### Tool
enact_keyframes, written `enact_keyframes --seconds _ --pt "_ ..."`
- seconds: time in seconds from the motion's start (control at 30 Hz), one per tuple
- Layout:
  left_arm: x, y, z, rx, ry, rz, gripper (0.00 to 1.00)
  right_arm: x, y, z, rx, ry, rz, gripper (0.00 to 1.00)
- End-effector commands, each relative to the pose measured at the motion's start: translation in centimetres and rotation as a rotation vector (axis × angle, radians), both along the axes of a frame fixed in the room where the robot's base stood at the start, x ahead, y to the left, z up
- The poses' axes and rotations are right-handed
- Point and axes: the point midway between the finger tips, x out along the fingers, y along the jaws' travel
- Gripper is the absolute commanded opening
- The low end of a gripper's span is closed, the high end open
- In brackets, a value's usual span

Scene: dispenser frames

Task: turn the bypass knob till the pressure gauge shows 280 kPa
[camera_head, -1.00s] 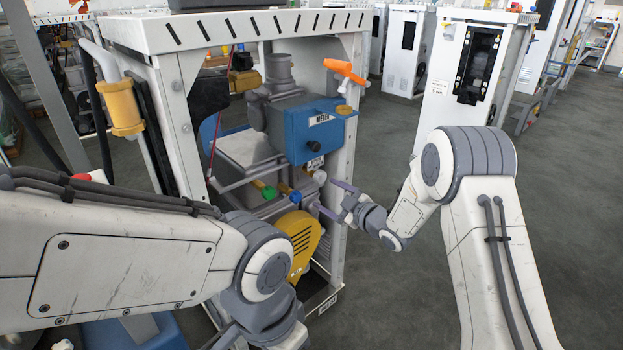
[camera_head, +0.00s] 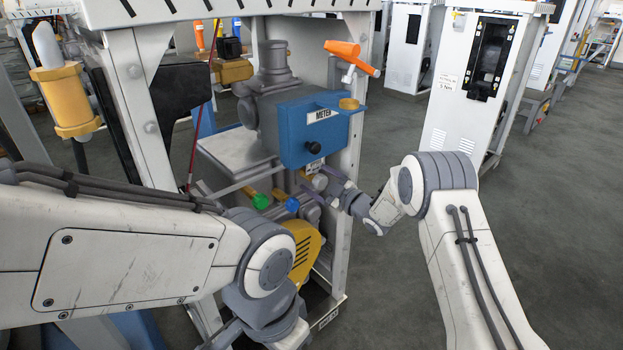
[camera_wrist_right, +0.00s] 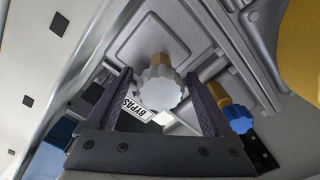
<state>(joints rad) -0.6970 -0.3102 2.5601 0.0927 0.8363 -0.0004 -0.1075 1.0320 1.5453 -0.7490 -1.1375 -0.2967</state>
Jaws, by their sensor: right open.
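The bypass knob (camera_wrist_right: 160,88) is a pale, scalloped knob on a brass stem, with a partly hidden BYPASS label (camera_wrist_right: 136,108) beside it in the right wrist view. In the head view the knob (camera_head: 320,182) is small, below the blue meter box (camera_head: 308,128). My right gripper (camera_wrist_right: 160,100) is open, its two purple-grey fingers on either side of the knob; contact is not visible. It also shows in the head view (camera_head: 319,184), at the dispenser's right side. No gauge dial or reading is legible. My left gripper's fingers are not visible; only its arm shows.
A blue knob (camera_wrist_right: 238,118) on a brass stem is close beside the right finger. A green knob (camera_head: 260,201) is left of it in the head view. A yellow housing (camera_head: 303,245) lies below, and the white frame post (camera_head: 357,90) stands close behind.

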Motion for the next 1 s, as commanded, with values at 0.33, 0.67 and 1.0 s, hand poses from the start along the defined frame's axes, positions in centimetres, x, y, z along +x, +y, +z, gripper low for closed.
enact_keyframes --seconds 0.33,0.67,1.0 --pt "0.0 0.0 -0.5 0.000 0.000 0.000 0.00 1.8 1.5 0.0 0.000 0.001 -0.003 0.85" --pt "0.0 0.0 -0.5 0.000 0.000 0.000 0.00 1.7 1.4 0.0 0.000 0.001 -0.003 0.36" --pt "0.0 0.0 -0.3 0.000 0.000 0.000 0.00 1.7 1.4 0.0 0.014 0.014 -0.003 0.00"
